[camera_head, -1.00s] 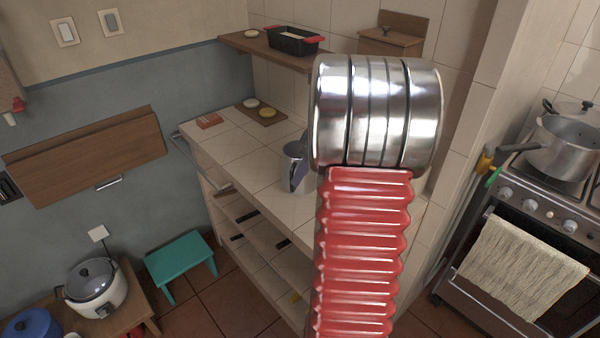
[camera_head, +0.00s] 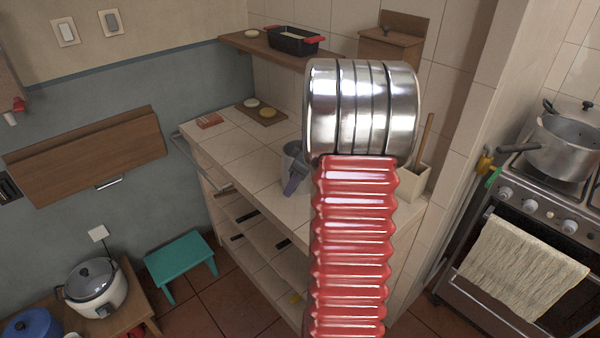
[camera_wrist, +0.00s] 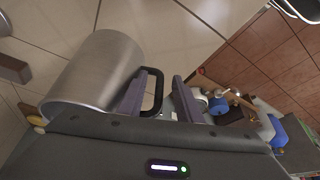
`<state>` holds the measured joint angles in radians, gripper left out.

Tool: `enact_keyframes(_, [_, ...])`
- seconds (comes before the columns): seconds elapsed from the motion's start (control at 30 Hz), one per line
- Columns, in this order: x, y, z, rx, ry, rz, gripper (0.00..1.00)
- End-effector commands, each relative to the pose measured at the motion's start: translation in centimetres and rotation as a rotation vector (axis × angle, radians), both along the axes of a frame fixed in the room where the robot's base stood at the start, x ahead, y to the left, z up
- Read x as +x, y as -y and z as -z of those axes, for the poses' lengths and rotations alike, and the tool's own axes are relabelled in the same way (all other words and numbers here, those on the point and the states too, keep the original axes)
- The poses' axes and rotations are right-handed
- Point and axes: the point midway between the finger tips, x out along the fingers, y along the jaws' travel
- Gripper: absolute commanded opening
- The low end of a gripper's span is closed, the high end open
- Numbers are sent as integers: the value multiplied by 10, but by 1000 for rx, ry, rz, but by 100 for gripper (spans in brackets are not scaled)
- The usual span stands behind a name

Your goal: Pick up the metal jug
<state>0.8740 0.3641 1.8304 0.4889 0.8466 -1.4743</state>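The metal jug (camera_head: 291,158) stands on the tiled counter (camera_head: 232,148), partly hidden by my arm and gripper in the head view. In the wrist view the jug (camera_wrist: 95,72) is a plain grey cylinder at the left, with a black handle (camera_wrist: 158,92) towards the middle. My gripper (camera_wrist: 160,77) has its two purple-grey fingers apart. The handle appears between them, nearer the left finger; whether they touch is not clear. In the head view my gripper (camera_head: 296,183) is beside the jug at the counter's front side.
A white holder (camera_head: 415,183) with a wooden utensil stands right of my arm. A small board (camera_head: 262,112) and a reddish block (camera_head: 210,120) lie farther back. A wooden shelf (camera_head: 270,50) is above. Open shelves (camera_head: 265,245) lie below the counter.

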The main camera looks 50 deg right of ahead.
Motion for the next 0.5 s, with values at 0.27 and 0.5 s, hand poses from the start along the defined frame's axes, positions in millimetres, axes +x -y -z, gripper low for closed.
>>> enact_keyframes(0.27, [0, 0, 0, 0, 0, 0, 32])
enact_keyframes(0.5, [0, 0, 0, 0, 0, 0, 31])
